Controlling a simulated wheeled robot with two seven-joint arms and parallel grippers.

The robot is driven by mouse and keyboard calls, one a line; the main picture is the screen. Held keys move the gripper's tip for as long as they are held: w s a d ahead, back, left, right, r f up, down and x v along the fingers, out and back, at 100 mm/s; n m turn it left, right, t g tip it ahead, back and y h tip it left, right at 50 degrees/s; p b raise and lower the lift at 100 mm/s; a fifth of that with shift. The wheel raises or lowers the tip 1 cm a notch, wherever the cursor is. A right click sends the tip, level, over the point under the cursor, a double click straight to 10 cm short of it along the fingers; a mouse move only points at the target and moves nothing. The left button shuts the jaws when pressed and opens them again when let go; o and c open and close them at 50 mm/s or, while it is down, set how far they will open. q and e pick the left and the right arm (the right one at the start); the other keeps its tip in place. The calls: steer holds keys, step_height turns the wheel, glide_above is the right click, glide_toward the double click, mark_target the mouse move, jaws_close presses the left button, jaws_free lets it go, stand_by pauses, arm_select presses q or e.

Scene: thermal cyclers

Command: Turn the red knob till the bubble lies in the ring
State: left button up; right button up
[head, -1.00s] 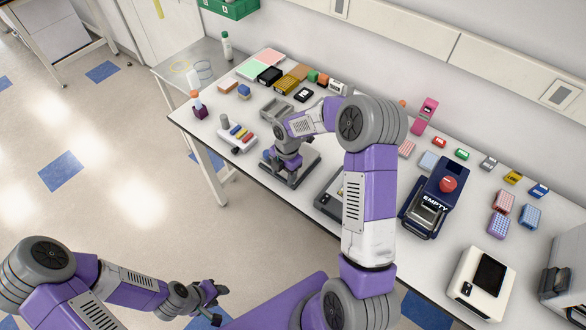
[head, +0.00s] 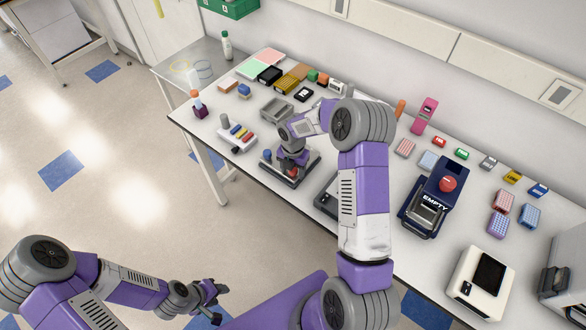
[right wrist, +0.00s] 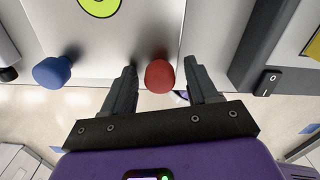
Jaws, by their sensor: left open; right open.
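The red knob (right wrist: 159,76) shows in the right wrist view at the front edge of a grey plate (right wrist: 120,45). My right gripper (right wrist: 160,71) is open, with one finger on each side of the red knob; I see gaps on both sides. A blue knob (right wrist: 52,71) sits to the left on the same edge. A yellow-green round level (right wrist: 99,5) is cut off at the top, so I cannot tell where the bubble lies in the ring. In the head view the levelling device (head: 302,172) is partly hidden under my right arm. My left gripper (head: 212,291) is open, away from the table.
A grey device with a black switch (right wrist: 269,82) stands close on the right in the wrist view.

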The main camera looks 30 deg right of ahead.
steer(key=c, duration=1)
steer(key=shift+c, duration=0.2)
steer(key=shift+m, duration=0.3)
